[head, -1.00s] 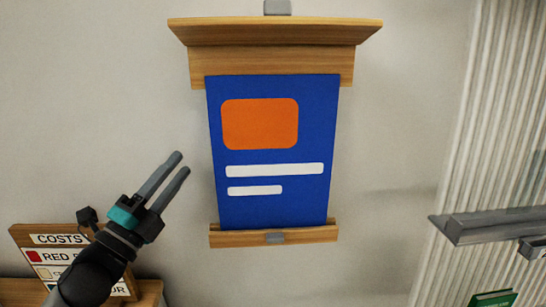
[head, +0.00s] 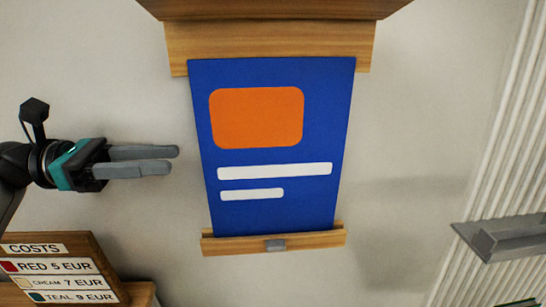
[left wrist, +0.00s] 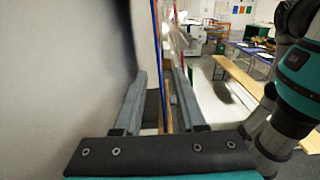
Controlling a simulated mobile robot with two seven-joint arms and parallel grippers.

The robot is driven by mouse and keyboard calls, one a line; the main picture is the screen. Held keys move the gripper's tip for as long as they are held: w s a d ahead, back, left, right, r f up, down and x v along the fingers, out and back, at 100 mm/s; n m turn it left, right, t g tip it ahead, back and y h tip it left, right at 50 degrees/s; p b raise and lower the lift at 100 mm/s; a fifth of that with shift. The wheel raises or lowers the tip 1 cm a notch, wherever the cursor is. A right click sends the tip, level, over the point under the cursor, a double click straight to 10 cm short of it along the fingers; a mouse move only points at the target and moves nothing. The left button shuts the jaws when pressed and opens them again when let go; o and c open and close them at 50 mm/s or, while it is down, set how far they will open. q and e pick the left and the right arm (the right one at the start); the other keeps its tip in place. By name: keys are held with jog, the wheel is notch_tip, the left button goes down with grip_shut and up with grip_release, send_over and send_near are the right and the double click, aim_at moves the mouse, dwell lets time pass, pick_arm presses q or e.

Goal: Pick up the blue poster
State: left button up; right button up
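The blue poster (head: 325,125), with an orange block and two white bars, stands upright in front of the wall between a wooden board above and a narrow wooden ledge (head: 220,245) below. My left gripper (head: 175,160) is level, open and empty, its fingertips pointing right, just short of the poster's left edge. In the left wrist view the poster shows edge-on as a thin blue line (left wrist: 156,45), lined up between the two open fingers. My right gripper is in neither view.
A wooden price board (head: 85,250) headed COSTS stands at the lower left, below my left arm. A grey metal ledge (head: 505,238) juts in at the right, before a ribbed white panel. The wall beside the poster is bare.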

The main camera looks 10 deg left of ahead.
pick_arm(q)
jog(key=p, duration=0.2)
send_near(258, 170)
jog(key=d+r, duration=0.1)
jog(key=w+d, duration=0.1)
jog(key=d, duration=0.1)
jog(key=d+r, duration=0.1)
jog(key=shift+w+d+r, duration=0.2)
jog(key=shift+d+r, duration=0.15)
jog(key=p+x, duration=0.2)
jog(key=x, duration=0.3)
jog(key=shift+w+f, duration=0.2)
jog(key=shift+c, duration=0.3)
grip_shut()
